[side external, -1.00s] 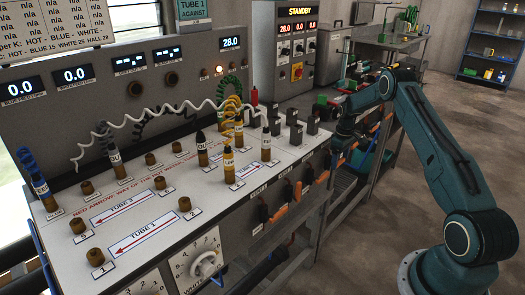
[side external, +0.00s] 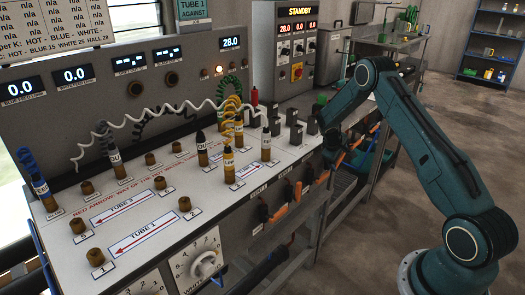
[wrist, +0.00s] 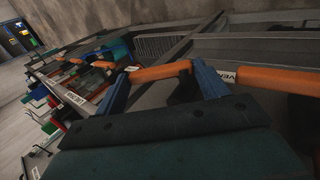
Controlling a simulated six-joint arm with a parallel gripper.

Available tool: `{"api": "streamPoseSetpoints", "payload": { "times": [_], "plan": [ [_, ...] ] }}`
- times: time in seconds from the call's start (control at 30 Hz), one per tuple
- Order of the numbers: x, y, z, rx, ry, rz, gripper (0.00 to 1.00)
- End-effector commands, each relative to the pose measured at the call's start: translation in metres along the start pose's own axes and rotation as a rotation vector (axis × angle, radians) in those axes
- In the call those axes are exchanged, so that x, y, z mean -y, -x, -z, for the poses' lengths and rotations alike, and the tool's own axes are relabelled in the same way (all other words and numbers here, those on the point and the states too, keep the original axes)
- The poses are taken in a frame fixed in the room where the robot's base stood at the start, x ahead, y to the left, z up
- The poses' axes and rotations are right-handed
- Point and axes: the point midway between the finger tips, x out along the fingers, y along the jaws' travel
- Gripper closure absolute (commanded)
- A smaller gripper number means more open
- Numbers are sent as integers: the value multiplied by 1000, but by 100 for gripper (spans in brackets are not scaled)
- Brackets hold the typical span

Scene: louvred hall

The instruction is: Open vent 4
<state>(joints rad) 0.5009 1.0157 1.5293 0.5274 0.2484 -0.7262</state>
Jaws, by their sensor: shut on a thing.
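Several orange vent handles (side external: 280,211) line the front face of the bench, with small white labels above them. My gripper (side external: 329,152) is down at the far end of this row, its fingers mostly hidden by my arm in the side view. In the wrist view, my gripper (wrist: 160,72) has its two blue fingers on either side of one orange handle (wrist: 161,73) and is shut on it. A second orange handle (wrist: 278,82) lies to the right. A nearby label (wrist: 224,75) reads "VEN", its number hidden, so I cannot tell which vent I hold.
The bench top (side external: 150,190) carries pegs, plugs and coiled leads. Several grey blocks (side external: 295,133) stand near my wrist. A standby panel (side external: 297,40) rises behind. The floor (side external: 400,210) beside the bench is clear.

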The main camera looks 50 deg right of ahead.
Motion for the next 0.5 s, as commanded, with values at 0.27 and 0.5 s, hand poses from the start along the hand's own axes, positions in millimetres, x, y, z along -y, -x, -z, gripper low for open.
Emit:
{"api": "streamPoseSetpoints", "payload": {
  "times": [0.27,0.5],
  "plan": [
    [5,4,1,-1,2,-154,50],
    [5,6,0,-1,-1,-203,50]
  ]
}}
